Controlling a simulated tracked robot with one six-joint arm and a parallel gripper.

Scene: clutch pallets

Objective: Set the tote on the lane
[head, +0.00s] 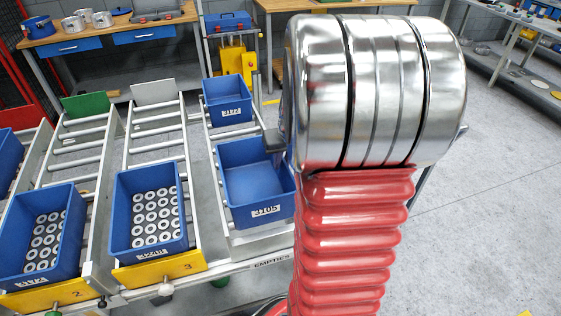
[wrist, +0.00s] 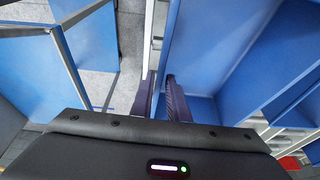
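A blue, empty-looking tote (head: 248,170) with a label reading 3105 is at the front end of the roller lane marked EMPTIES (head: 262,240). My gripper (head: 275,141) is at the tote's right upper rim, partly hidden by my arm. In the wrist view, my gripper's fingers (wrist: 162,97) are close together, one on each side of a thin blue tote wall, and look shut on it. The tote's inside (wrist: 225,45) fills the right of that view. I cannot tell whether the tote's base rests fully on the rollers.
A smaller-looking blue tote (head: 227,100) stands farther back on the same lane. Lanes to the left hold blue totes of metal rings (head: 150,212) (head: 42,238) behind yellow end plates. Benches stand at the back. Grey floor (head: 490,180) is open to the right.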

